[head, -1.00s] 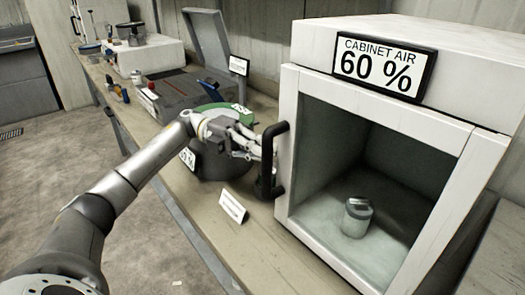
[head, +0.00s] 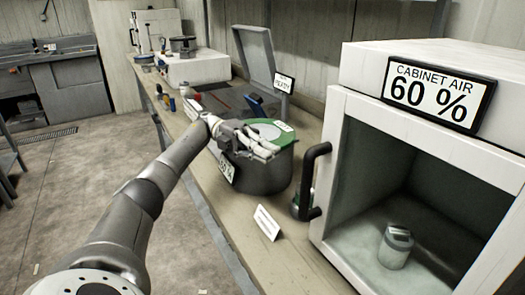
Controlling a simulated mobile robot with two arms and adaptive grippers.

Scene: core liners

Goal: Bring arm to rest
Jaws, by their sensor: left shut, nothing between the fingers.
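My left arm (head: 150,192) reaches in from the bottom left over the bench edge. My left gripper (head: 268,150) is shut and empty. In the picture it lies in front of a dark round pot with a green rim (head: 272,172); I cannot tell whether it touches the pot. The gripper is to the left of the cabinet's black handle (head: 309,182), apart from it. My right gripper is not in view.
The white cabinet (head: 425,62), labelled "CABINET AIR 60 %", stands at the right with a small lidded jar (head: 395,246) inside. A white card (head: 267,222) stands on the bench (head: 242,238). An open-lidded case (head: 243,112) lies behind the pot. The floor at left is clear.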

